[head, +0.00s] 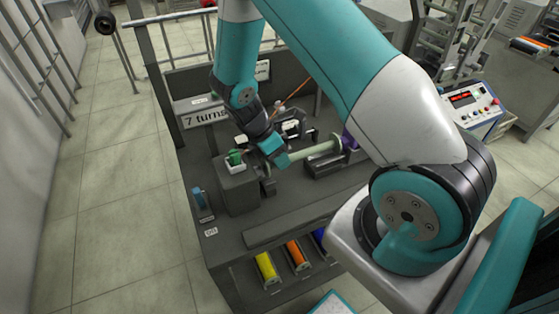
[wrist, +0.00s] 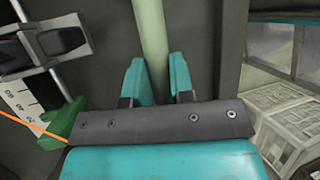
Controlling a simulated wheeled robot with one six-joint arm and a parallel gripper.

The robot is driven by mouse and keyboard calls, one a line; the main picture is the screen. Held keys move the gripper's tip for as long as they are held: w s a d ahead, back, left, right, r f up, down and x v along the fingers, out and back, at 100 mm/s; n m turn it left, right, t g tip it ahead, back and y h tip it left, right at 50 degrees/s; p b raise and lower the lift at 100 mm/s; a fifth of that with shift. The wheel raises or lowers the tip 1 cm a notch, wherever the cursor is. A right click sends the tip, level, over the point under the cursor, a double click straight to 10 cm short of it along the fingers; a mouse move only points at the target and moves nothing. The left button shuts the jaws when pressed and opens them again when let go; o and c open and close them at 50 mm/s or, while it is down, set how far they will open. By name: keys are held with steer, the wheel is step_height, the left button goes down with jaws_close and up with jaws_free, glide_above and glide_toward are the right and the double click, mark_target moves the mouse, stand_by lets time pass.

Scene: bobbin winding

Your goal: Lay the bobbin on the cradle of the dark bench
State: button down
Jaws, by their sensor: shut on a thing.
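The bobbin, a long pale green tube (head: 315,153), lies roughly level over the dark bench (head: 235,238). In the wrist view the tube (wrist: 152,32) runs up from between the two teal fingertips of my gripper (wrist: 158,82). My gripper (head: 275,157) is shut on the tube's left end in the head view. A dark block (head: 327,166), perhaps the cradle, is just below and beside the tube's right part. I cannot tell if the tube touches it. The tube's far end meets or passes near a purple piece (head: 348,139).
A grey box with a green piece (head: 234,157) stands left of my gripper. Yellow (head: 266,268), orange (head: 296,253) and partly hidden blue spools sit at the bench front. An orange thread (wrist: 32,126) crosses the wrist view's left side. A control panel (head: 465,102) stands at right.

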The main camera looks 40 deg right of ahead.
steer(key=shift+f, duration=0.6)
steer(key=shift+f, duration=0.1)
steer(key=c, duration=1)
jaws_free()
steer(key=b+v, duration=0.1)
steer(key=v, duration=1.1)
steer(key=s+a+r+m+t+y, duration=0.3)
steer(key=s+a+r, duration=0.2)
steer(key=a+r, duration=0.3)
steer(key=s+a+r+m+y, duration=0.2)
steer(key=s+a+r, duration=0.2)
steer(key=s, duration=0.3)
steer(key=s+a+r+m+t+y, duration=0.1)
steer(key=s+a+r+m+y, duration=0.2)
steer(key=s+a+r, duration=0.2)
steer(key=s, duration=0.3)
steer(key=shift+s, duration=0.25)
